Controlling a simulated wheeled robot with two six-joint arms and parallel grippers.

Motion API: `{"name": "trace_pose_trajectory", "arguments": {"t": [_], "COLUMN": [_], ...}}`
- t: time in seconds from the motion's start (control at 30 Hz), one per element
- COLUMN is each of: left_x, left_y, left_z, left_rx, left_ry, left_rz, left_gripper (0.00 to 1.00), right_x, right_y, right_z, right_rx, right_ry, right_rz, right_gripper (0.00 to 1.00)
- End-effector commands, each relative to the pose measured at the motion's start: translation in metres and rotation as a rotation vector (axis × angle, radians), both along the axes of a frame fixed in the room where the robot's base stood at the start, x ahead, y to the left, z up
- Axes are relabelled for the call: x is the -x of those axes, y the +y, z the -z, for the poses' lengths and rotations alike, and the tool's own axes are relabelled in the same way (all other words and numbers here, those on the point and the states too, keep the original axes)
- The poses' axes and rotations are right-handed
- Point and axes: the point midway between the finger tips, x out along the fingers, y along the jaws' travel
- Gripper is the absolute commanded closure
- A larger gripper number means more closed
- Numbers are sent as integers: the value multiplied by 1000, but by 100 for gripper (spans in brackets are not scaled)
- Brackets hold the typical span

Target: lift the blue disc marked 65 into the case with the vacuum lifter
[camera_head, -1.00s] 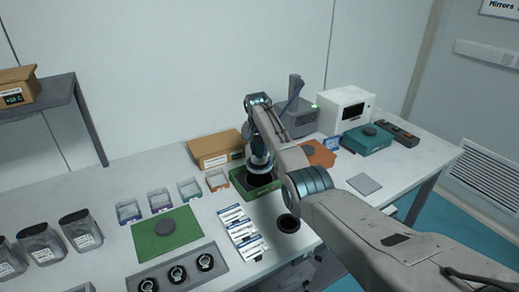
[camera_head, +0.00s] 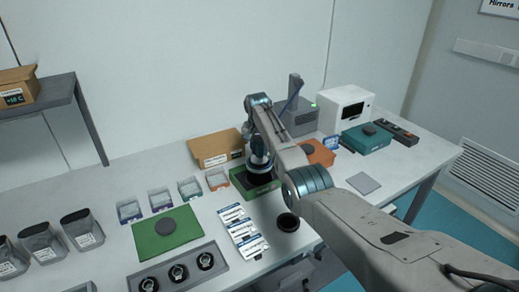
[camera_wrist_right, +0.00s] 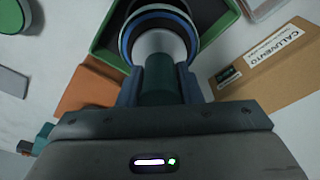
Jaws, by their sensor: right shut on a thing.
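My right gripper (camera_wrist_right: 160,95) is shut on the dark green handle of the vacuum lifter (camera_wrist_right: 158,75). The lifter's round lower end is over the open green case (camera_wrist_right: 103,38), which has a dark inside. A blue-rimmed round shape (camera_wrist_right: 190,22) shows around this end; I cannot read a 65 or tell whether it touches the case floor. In the head view my right gripper (camera_head: 259,148) is above the green case (camera_head: 265,192), at the middle of the table. My left gripper is not in view.
A cardboard box (camera_head: 215,150) stands behind the case, and an orange case (camera_head: 322,153) to its right. White labelled packets (camera_head: 243,233) and a dark round holder (camera_head: 288,222) lie in front. A green mat (camera_head: 150,240) with a grey disc is at left.

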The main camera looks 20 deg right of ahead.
Motion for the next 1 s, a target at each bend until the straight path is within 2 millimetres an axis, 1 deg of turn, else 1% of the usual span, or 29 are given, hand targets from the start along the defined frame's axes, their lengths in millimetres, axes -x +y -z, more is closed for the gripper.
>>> {"name": "trace_pose_trajectory", "arguments": {"t": [1.0], "left_x": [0], "left_y": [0], "left_z": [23], "left_rx": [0], "left_ry": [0], "left_rz": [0], "left_gripper": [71], "right_x": [0], "right_y": [0], "right_z": [50], "right_rx": [0], "right_ry": [-1], "right_rz": [0], "right_gripper": [97]}}
